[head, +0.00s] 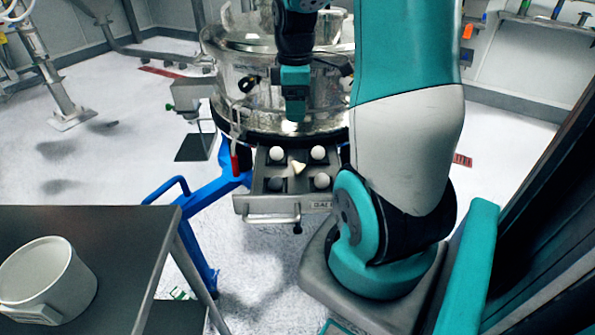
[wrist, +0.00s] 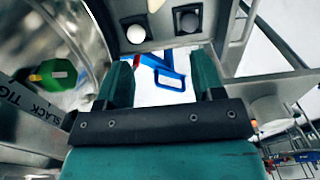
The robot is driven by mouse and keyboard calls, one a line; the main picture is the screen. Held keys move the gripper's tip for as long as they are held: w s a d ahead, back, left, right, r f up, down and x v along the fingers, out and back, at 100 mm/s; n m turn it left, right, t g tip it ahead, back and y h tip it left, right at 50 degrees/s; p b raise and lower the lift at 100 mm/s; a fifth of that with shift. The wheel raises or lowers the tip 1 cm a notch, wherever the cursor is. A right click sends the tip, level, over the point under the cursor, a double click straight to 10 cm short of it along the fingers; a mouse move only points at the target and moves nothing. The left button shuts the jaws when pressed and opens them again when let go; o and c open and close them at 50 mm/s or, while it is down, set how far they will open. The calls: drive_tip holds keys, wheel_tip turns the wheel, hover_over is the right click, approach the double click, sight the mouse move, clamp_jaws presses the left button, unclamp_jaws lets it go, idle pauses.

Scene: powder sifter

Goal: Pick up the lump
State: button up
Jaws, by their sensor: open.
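The lump (head: 299,168) is a small, pale cream, angular piece. It lies in the middle of the open drawer (head: 272,219), between the white balls, under the sifter.
White balls (head: 318,152) sit in the drawer's compartments. Open floor lies left of the sifter.

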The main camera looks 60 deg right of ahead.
sight(298, 164)
drive_tip(key=f, duration=1.7)
drive_tip(key=shift+s+d+f+b, duration=0.1)
drive_tip(key=shift+d+f+b, duration=0.1)
drive_tip(key=shift+d+b, duration=0.2)
drive_tip(key=c, duration=1)
